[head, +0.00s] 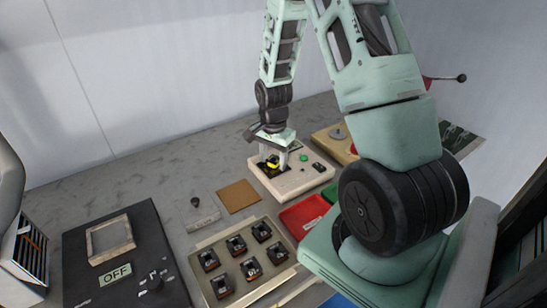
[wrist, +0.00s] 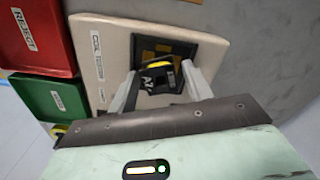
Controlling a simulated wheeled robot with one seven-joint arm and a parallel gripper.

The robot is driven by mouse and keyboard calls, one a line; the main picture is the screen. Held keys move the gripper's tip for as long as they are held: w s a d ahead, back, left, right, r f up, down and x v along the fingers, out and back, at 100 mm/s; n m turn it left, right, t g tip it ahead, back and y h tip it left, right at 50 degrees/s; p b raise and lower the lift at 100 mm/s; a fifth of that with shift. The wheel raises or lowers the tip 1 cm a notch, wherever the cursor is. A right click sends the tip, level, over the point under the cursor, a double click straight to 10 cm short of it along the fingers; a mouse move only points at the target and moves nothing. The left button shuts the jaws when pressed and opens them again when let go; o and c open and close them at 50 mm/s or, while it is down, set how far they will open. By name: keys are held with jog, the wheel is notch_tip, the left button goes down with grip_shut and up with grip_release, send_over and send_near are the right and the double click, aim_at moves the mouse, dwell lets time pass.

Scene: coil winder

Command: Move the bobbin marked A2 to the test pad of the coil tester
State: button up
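The bobbin marked A2 (wrist: 161,79) is black with a yellow winding and sits between the two fingers of my gripper (wrist: 161,70). The fingers appear closed against its sides. The coil tester (head: 292,179) is a cream box, and its label also shows in the wrist view (wrist: 112,45). Its dark test pad (wrist: 150,45) lies right under or behind the bobbin. In the head view the bobbin (head: 272,163) is over the pad at the tester's left side, below my gripper (head: 273,155). I cannot tell whether the bobbin touches the pad.
A tray (head: 225,245) holds several dark bobbins. A red REJECT bin (wrist: 32,38) and a green bin (wrist: 47,95) stand beside the tester. A brown mat (head: 238,196) lies left of the tester. A black machine with an OFF sign (head: 115,275) is at front left.

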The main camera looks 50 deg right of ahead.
notch_tip(320, 180, up, 12)
jog(key=s+a+r+n, duration=0.15)
jog(key=a+n, duration=0.35)
jog(key=a, duration=0.5)
jog(key=s+a+r+n, duration=0.15)
jog(key=a+n, duration=0.35)
jog(key=a, duration=0.5)
jog(key=s+a+r+n, duration=0.1)
jog(key=s+a+n, duration=1.3)
jog(key=s, duration=0.1)
jog(key=shift+s+r+y+b, duration=0.15)
jog(key=shift+s+y+b, duration=0.15)
jog(key=shift+s+b, duration=0.05)
